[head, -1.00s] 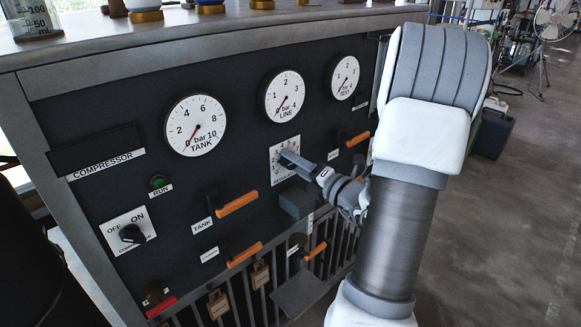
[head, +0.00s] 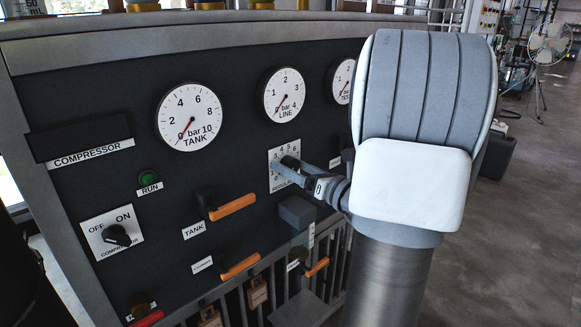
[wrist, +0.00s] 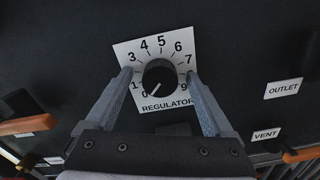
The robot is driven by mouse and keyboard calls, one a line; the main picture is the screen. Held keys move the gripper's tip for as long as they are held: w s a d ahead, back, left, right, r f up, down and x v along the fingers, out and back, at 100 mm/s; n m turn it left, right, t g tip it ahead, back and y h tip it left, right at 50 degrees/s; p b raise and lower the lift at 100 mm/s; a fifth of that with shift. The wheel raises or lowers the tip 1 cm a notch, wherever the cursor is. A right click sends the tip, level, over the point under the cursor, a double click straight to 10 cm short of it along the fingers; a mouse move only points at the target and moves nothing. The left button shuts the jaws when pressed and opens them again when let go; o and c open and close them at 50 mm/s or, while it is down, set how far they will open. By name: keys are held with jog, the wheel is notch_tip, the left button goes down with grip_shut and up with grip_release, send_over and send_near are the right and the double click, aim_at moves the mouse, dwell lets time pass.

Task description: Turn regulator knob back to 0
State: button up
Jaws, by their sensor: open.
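The regulator knob (wrist: 160,77) is a round black knob on a white dial plate (wrist: 128,50) numbered from 0 to 9. Its white pointer line aims at the lower left, at or very near the 0. My gripper (wrist: 159,76) is open in the wrist view, with one finger on each side of the knob. Gaps show between the fingers and the knob, and the fingertips overlap the plate near the 1 and the 7. In the head view my gripper (head: 286,163) is at the regulator plate (head: 277,155) and partly covers it.
The TANK gauge (head: 190,116) and LINE gauge (head: 284,95) read near 0. Orange-handled levers (head: 232,207) stick out below and beside the dial. A dark box (head: 297,212) juts out under the regulator. OUTLET (wrist: 283,88) and VENT (wrist: 266,134) labels are at the right.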

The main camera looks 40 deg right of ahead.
jog(key=s, duration=0.7)
jog(key=shift+d+p, duration=0.25)
jog(key=shift+p, duration=0.15)
jog(key=shift+s, duration=0.1)
jog(key=s+d+p, duration=0.1)
jog(key=s+p, duration=0.2)
jog(key=s, duration=1.4)
jog(key=shift+d, duration=0.2)
